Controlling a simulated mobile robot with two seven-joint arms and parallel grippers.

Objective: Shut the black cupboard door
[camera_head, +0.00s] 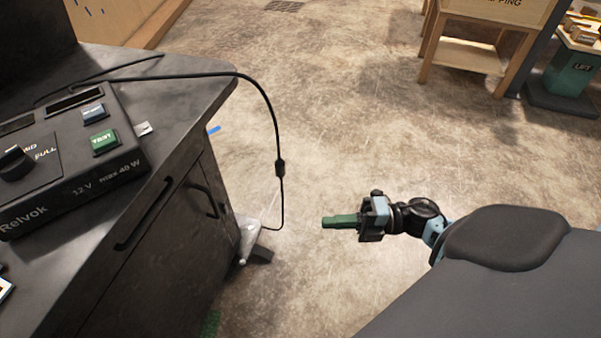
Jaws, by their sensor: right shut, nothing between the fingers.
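The black cupboard door (201,225) is in the front of the dark workbench at left, below the worktop. It has a dark bar handle (204,201). I see it steeply from above, and I cannot tell whether it is slightly ajar or flush. My right gripper (328,222) has green fingers, shut with nothing between them. It points left over the floor, to the right of the door and clearly apart from it. My left gripper is not in view.
A control box (70,160) with buttons and a knob stands on the worktop (190,100). A black cable (262,92) hangs from it past the bench corner to a grey foot-like part (247,238) near the door. The concrete floor (330,120) is clear around my gripper. A wooden stand (465,52) is far back.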

